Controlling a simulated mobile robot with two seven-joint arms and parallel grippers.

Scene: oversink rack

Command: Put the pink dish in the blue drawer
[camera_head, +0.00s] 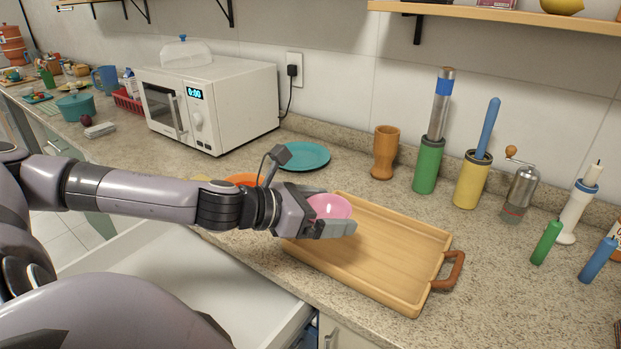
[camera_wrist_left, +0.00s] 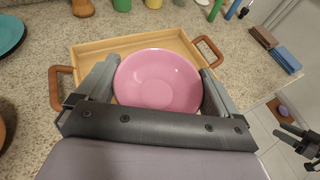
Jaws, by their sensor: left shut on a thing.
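The pink dish (camera_head: 330,207) is held between the fingers of my left gripper (camera_head: 338,226), above the near left part of a wooden tray. In the left wrist view the dish (camera_wrist_left: 158,80) sits level between the two fingers, its inside facing up. An open drawer (camera_head: 190,262) with a white interior is below the counter at lower left, partly behind my arm. A small bluish part shows near its right edge; the colour of its front is hard to tell. What looks like my right gripper (camera_wrist_left: 300,142) shows dark at the right edge of the left wrist view; its jaws are unclear.
The wooden tray (camera_head: 390,250) with brown handles lies on the counter. A teal plate (camera_head: 304,156) and an orange dish (camera_head: 242,179) lie behind my left arm. A microwave (camera_head: 208,100) stands at the back left. Holders, a grinder (camera_head: 519,190) and bottles stand along the right.

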